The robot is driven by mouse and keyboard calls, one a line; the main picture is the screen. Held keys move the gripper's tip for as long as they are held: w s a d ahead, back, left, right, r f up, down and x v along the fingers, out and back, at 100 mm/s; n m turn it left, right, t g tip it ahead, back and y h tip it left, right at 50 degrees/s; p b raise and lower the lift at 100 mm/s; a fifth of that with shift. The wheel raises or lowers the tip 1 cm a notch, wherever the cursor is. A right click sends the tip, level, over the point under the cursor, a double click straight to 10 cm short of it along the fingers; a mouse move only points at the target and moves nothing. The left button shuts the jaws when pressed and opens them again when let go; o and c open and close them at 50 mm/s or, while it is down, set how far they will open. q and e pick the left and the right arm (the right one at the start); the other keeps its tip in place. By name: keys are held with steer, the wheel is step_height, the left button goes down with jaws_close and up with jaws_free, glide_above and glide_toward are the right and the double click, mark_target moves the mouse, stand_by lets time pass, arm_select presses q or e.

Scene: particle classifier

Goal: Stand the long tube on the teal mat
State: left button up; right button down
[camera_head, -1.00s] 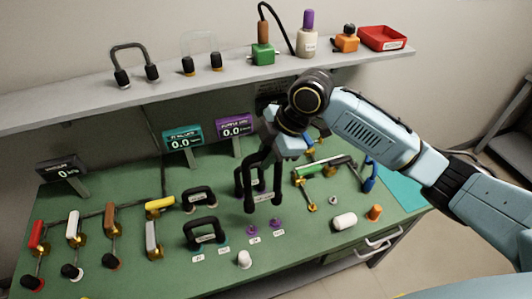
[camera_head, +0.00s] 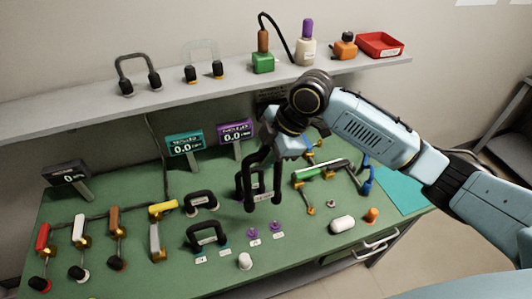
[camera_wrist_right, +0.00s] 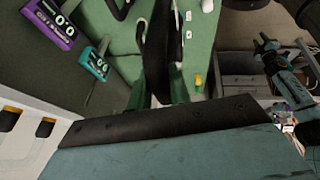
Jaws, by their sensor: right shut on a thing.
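My right gripper (camera_head: 272,150) is over the middle of the bench, shut on a black looped piece (camera_head: 276,182) with a pale label at its lower end. The piece hangs below the gripper, and its dark body also shows in the right wrist view (camera_wrist_right: 157,45). A long green-and-black tube (camera_head: 312,173) lies on the bench to the right of the gripper. I cannot tell for sure which of these is the long tube. The teal mat (camera_head: 402,195) lies bare at the bench's right end, partly behind my right arm. My left gripper is out of view.
Two low black handles (camera_head: 207,235) stand left of the held piece. A white cylinder (camera_head: 343,224) and an orange piece (camera_head: 372,215) are near the front right. Teal (camera_head: 185,145) and purple (camera_head: 236,133) displays stand at the back, under a shelf (camera_head: 200,84).

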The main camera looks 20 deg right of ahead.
steer(key=shift+r+p, duration=0.45)
steer(key=shift+r, duration=0.25)
steer(key=shift+r+b, duration=0.3)
steer(key=shift+r, duration=0.15)
